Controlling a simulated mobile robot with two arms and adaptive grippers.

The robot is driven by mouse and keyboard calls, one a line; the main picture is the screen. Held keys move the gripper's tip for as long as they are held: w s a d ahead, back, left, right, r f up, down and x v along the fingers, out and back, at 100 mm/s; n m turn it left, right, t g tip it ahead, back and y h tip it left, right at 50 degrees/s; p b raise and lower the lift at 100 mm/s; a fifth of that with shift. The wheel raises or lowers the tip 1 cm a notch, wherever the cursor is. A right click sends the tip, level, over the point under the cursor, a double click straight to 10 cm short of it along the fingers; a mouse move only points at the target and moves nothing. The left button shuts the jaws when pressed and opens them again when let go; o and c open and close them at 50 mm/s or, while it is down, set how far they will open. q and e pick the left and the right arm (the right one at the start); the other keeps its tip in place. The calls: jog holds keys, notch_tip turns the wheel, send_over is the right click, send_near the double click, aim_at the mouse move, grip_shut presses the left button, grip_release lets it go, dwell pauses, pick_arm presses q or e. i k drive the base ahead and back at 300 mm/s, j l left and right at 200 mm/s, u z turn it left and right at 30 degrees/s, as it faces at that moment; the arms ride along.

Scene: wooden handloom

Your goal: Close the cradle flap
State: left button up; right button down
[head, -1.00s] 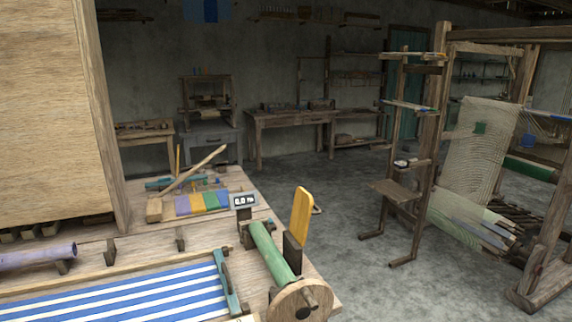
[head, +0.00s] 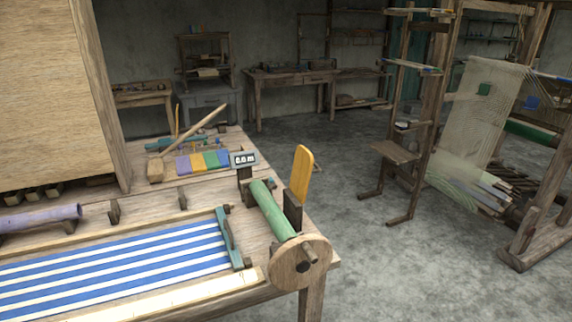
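The yellow paddle-shaped piece (head: 302,174), which looks like the cradle flap, stands upright and slightly tilted at the right end of the table. Its lower end meets a dark block (head: 293,213). The green roller (head: 271,210) lies beside it, with a round wooden disc (head: 299,262) at its near end and a dark support at its far end. The flap stands up clear of the roller and does not cover it. Neither of my grippers is in view.
Blue-and-white striped cloth (head: 120,268) is stretched left of the roller, with a teal bar (head: 229,238) at its edge. A small display (head: 243,159) stands behind the roller. A tall wooden panel (head: 50,90) blocks the left. Open floor (head: 370,260) lies right of the table.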

aim_at(303, 163)
jog(key=i+l+u, duration=0.15)
jog(key=u, duration=0.25)
jog(key=l+u, duration=0.4)
jog(key=i+l+u, duration=0.15)
jog(key=l+u, duration=0.45)
jog(key=l, duration=1.15)
jog(key=l+u, duration=0.25)
jog(key=l, duration=1.15)
